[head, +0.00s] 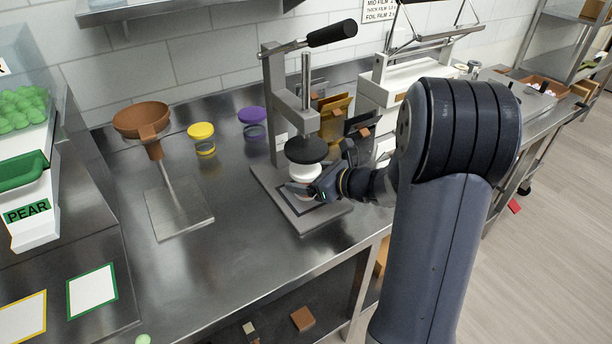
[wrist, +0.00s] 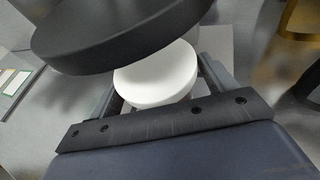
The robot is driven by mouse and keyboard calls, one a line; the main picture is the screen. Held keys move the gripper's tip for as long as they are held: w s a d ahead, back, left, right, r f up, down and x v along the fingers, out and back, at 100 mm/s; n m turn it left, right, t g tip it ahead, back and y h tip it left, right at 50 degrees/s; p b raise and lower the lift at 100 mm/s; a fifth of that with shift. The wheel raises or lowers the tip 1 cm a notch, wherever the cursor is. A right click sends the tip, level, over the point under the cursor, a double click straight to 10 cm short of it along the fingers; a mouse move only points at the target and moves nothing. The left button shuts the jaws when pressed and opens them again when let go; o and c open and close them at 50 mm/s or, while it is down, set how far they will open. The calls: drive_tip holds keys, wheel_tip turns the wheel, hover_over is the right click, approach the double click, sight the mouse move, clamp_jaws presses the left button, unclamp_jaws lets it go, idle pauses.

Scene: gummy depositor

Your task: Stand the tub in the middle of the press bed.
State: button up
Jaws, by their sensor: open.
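The tub (head: 304,173) shows as a white round top under the black press head in the head view. It also shows in the wrist view (wrist: 157,78), between the fingers of my gripper. The press bed (head: 271,181) is a grey plate at the foot of the press, with a dark outline on it. My gripper (head: 302,191) is low over the bed, reaching in from the right, and is open around the tub. The tub's lower part is hidden, so I cannot tell its exact centring. The black press head (wrist: 125,32) overhangs part of the tub.
The press lever (head: 331,34) points up to the right. A brown funnel on a stand (head: 180,209) is at the left. A yellow-lidded tub (head: 201,132) and a purple-lidded tub (head: 252,116) stand behind. Bare steel counter (head: 240,250) lies in front.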

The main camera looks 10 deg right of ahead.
drive_tip(key=v, duration=1.1)
drive_tip(key=shift+s, duration=0.15)
